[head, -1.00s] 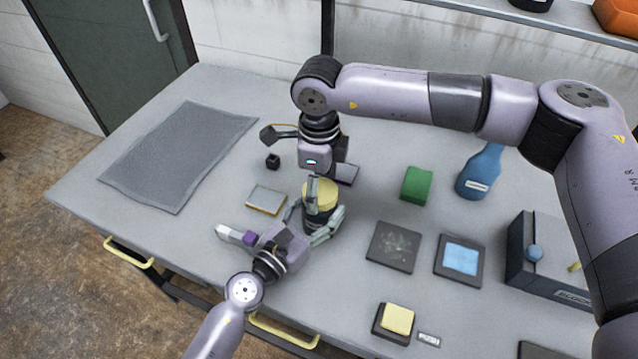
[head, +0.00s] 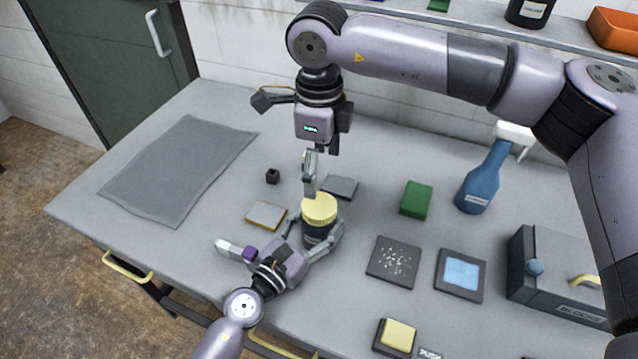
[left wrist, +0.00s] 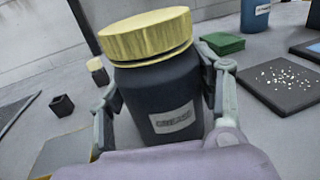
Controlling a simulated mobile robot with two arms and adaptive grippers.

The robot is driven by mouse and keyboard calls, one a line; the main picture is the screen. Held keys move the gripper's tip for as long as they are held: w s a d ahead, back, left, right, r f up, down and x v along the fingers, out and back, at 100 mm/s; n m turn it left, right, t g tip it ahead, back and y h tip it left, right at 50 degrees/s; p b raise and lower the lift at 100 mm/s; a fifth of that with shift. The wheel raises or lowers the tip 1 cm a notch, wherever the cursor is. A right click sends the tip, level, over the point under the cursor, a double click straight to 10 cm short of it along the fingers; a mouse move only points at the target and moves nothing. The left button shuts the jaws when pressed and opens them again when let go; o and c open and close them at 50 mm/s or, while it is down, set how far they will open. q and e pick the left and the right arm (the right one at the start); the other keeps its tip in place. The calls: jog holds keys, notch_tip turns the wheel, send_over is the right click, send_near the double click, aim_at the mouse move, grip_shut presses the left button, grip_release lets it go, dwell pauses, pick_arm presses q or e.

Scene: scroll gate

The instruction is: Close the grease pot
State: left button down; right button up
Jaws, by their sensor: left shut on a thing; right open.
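The grease pot (head: 316,232) is a dark jar with a label, standing on the table. Its yellow lid (head: 319,208) sits on top of the jar. In the left wrist view the lid (left wrist: 147,36) is on the mouth of the jar (left wrist: 162,98), with a thin yellow edge below it; I cannot tell how tight it is. My left gripper (head: 313,240) is shut around the jar's body, one finger on each side. My right gripper (head: 310,186) is open and points down just above the lid; one finger hides the other in the head view.
Dark pads (head: 394,262) lie nearer. A grey mat (head: 180,168) lies at left. A small black cube (head: 272,176) stands behind the pot.

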notch_tip(320, 180, up, 2)
jog(key=shift+r, duration=0.2)
pick_arm(q)
jog(key=shift+c, duration=1.9)
grip_release()
jog(key=v, duration=1.2)
jog(key=shift+r, duration=0.1)
